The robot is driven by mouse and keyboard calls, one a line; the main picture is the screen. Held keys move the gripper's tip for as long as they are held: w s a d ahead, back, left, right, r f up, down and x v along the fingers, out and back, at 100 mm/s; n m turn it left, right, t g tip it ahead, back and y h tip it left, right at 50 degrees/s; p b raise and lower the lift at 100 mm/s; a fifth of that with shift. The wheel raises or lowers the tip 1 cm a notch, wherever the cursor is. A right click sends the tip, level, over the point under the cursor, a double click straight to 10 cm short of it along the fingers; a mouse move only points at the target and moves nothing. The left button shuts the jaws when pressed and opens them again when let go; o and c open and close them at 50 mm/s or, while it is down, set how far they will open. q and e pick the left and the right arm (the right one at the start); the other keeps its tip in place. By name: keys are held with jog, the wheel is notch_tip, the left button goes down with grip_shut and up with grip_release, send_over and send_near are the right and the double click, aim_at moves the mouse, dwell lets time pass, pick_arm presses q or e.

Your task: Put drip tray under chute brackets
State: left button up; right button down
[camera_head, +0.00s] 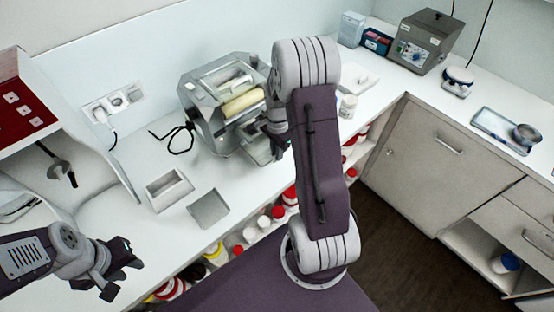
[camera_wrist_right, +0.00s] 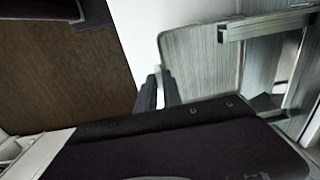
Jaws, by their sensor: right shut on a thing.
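The mill (camera_head: 222,110) is a grey metal machine with a cream roller, standing on the counter. My right gripper (camera_head: 277,143) is at its front right side, partly hidden by my own arm. In the right wrist view its dark fingers (camera_wrist_right: 159,90) are close together at the near left edge of a flat brushed-metal drip tray (camera_wrist_right: 200,60) with rounded corners. The drip tray (camera_head: 258,151) shows only partly in the head view, low at the mill's front. A metal bracket-like piece (camera_wrist_right: 262,24) lies close to the tray's right side. My left gripper (camera_head: 124,275) is open and empty, apart from the mill.
A pale rectangular tray (camera_head: 168,190) and a flat grey tray (camera_head: 208,208) sit on the counter left of the mill. A black cable (camera_head: 178,138) lies behind them. Several jars (camera_head: 262,222) fill the shelf below. A white jar (camera_head: 347,106) stands right of my arm.

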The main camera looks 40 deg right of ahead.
jog(key=shift+s+d+f, duration=0.1)
jog(key=shift+s+f, duration=0.1)
jog(key=shift+f, duration=1.3)
notch_tip(320, 180, down, 3)
jog(key=shift+r+p, duration=0.2)
jog(key=shift+p, duration=0.45)
jog(key=shift+w+f, duration=0.2)
jog(key=shift+f, duration=0.05)
jog(key=shift+w+f, duration=0.1)
jog(key=shift+f, duration=0.2)
jog(key=c, duration=1.5)
grip_release()
